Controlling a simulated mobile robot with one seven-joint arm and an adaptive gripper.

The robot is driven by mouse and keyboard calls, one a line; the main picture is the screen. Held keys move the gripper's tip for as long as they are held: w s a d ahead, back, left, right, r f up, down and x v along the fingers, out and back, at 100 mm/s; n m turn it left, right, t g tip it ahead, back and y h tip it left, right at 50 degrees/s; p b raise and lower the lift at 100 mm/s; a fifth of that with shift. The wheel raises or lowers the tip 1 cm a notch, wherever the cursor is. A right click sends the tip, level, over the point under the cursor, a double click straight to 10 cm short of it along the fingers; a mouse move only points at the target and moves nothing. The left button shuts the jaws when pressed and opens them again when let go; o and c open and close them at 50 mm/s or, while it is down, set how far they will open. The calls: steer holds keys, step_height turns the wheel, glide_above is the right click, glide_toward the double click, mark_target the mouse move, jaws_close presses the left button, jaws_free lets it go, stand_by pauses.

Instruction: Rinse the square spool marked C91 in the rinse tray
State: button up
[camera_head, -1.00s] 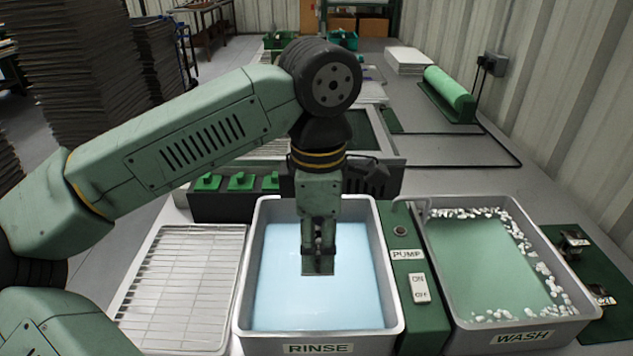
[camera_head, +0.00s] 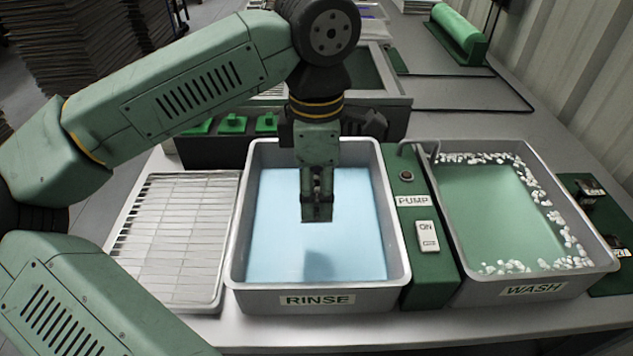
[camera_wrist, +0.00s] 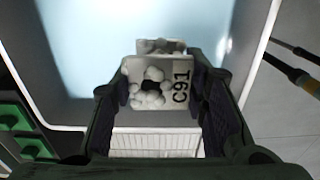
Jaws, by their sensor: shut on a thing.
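The square spool (camera_wrist: 136,69) marked C91 is between my gripper's fingers, with white suds clumped on its face around a dark centre. The C91 label reads sideways in the wrist view. My gripper (camera_head: 317,202) is shut on the spool and points down inside the outline of the rinse tray (camera_head: 320,299). The tray is grey, labelled RINSE, and holds pale blue water. A dark patch shows on the water just below the gripper. I cannot tell whether the spool touches the water.
A green pump unit (camera_head: 416,270) with an ON/OFF switch stands between the rinse tray and the sudsy wash tray (camera_head: 533,290). A wire drying rack (camera_head: 178,235) lies to the left. A dark holder with green knobs (camera_head: 200,152) stands behind the rinse tray.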

steer(key=shift+f+b, duration=4.3)
steer(key=shift+f, duration=1)
steer(key=shift+f+b, duration=0.3)
steer(key=shift+b, duration=0.1)
steer(key=shift+w, duration=0.1)
steer(key=shift+w+r, duration=0.15)
steer(key=shift+w, duration=0.7)
steer(key=shift+s, duration=0.1)
steer(key=shift+s+b, duration=0.35)
steer(key=shift+s, duration=1.4)
